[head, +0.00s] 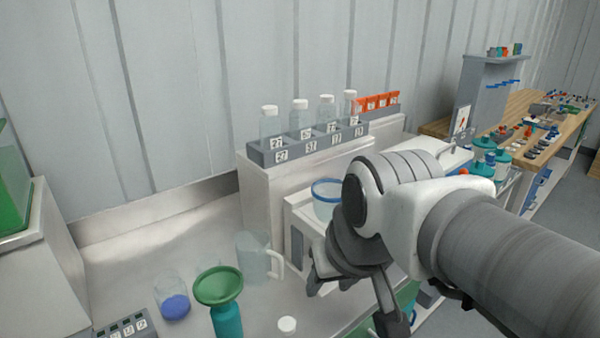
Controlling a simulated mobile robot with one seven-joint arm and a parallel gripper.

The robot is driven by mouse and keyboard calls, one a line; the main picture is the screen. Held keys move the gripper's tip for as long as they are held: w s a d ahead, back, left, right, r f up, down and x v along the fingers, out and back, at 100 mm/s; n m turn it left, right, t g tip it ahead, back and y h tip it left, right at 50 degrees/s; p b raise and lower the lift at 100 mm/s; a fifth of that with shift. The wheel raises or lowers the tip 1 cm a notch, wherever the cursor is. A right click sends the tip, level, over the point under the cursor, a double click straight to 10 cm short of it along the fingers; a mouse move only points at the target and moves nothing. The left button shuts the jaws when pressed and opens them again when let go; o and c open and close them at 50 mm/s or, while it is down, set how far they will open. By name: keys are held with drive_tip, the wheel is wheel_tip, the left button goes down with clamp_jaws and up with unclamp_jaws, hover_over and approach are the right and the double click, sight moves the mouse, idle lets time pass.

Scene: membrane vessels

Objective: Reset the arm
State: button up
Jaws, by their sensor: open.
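My arm reaches in from the right in the head view, and its wrist bends downward over the front of the bench. My gripper (352,292) points down below the wrist, with its dark fingers apart. It is open, and I see nothing held between the fingers. It is to the right of a clear jug (254,258) and in front of a white box-shaped unit (299,236). A blue-rimmed clear vessel (324,202) sits on that unit, partly hidden behind my wrist.
A rack (270,158) of white-capped bottles stands on a raised block. A beaker with blue contents (174,305), a green funnel (218,286) on a teal bottle and a white-capped container (287,325) stand front left. A cluttered wooden bench (520,150) is at right.

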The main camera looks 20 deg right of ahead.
drive_tip(key=shift+s+d+f+n, duration=0.1)
drive_tip(key=shift+s+f+n, duration=0.1)
drive_tip(key=shift+s, duration=0.35)
drive_tip(key=shift+s+f+n, duration=0.1)
drive_tip(key=shift+s+f, duration=0.1)
drive_tip(key=shift+s, duration=0.3)
wheel_tip(320, 180, up, 2)
drive_tip(key=shift+r+p, duration=0.25)
drive_tip(key=shift+p, duration=1)
